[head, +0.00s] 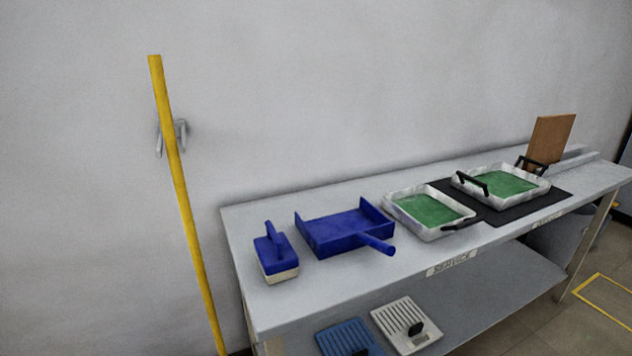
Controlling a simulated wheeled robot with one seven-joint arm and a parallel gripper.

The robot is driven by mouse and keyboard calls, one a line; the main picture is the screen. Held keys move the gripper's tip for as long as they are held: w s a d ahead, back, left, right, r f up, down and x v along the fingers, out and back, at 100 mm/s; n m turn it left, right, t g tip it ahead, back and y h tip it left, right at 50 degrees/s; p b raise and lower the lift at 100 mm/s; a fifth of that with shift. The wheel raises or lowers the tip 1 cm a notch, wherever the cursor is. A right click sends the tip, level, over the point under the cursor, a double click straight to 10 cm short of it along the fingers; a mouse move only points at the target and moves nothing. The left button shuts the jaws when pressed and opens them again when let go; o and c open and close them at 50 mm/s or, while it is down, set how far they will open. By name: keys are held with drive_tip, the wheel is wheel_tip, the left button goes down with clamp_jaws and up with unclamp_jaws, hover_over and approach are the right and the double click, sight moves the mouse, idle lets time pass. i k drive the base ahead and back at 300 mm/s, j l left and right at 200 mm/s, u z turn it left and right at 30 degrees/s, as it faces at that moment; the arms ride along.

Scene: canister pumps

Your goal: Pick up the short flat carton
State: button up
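I see nothing that is clearly a short flat carton. A flat brown board-like piece (550,142) stands upright and slightly tilted at the far right end of the bench, close to the wall; I cannot tell whether it is a carton. My gripper is not in view.
A grey bench (330,276) runs along the wall. On it are a blue block with a handle (273,252), a blue scoop (345,228), and two white trays with green contents (401,224) (545,188), one on a black mat (550,203). A yellow pole (180,190) leans at left. Slatted pieces (395,315) lie below.

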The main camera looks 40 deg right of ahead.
sight(550, 134)
drive_tip(key=z, duration=2.1)
drive_tip(key=u, duration=0.3)
drive_tip(key=i+l+u, duration=0.45)
drive_tip(key=l+u, duration=0.25)
drive_tip(key=j, duration=0.1)
